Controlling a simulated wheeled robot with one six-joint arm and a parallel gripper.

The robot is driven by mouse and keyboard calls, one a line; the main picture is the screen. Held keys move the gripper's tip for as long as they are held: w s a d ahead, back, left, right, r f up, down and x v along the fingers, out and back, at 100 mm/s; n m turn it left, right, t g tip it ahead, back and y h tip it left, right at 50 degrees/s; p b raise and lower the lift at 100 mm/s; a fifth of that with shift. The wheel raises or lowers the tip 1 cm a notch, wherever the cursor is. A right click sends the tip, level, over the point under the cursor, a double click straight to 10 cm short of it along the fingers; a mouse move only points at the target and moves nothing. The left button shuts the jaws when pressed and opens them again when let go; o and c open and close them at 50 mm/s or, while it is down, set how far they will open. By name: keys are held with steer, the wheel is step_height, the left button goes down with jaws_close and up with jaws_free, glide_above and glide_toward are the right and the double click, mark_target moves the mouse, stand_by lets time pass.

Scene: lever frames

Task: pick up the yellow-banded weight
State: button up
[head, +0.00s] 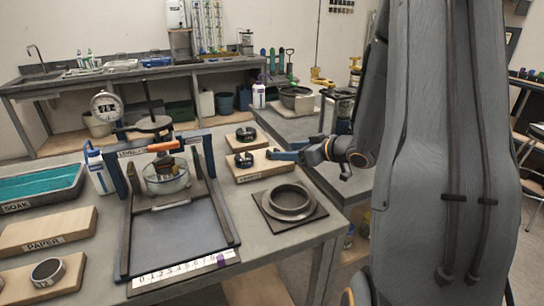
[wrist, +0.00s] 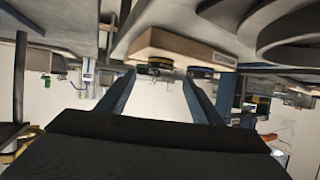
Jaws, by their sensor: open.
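My gripper (head: 282,156) is to the right of the nearer weight, low, pointing left. In the wrist view, which looks upside down, my gripper (wrist: 158,76) has its two blue fingers apart with nothing held. A dark weight with a thin yellowish band (wrist: 157,63) shows beyond the fingertips, against a wooden block (wrist: 176,48). Another dark, yellowish-marked piece (wrist: 260,101) shows farther right.
A blue-posted frame (head: 122,178) with a glass bowl (head: 166,180) stands left of the blocks. A dark ring on a square plate (head: 290,202) lies in front of them. A soak tray (head: 38,188) and a paper board (head: 45,232) are at the left.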

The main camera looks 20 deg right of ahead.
mark_target(269, 151)
steer(key=shift+p+x, duration=0.45)
steer(key=shift+x, duration=2.3)
steer(key=shift+f, duration=0.1)
steer(key=c, duration=1.1)
steer(key=shift+r+p, duration=1.85)
steer(key=shift+r, duration=4.7)
steer(key=shift+c, duration=0.2)
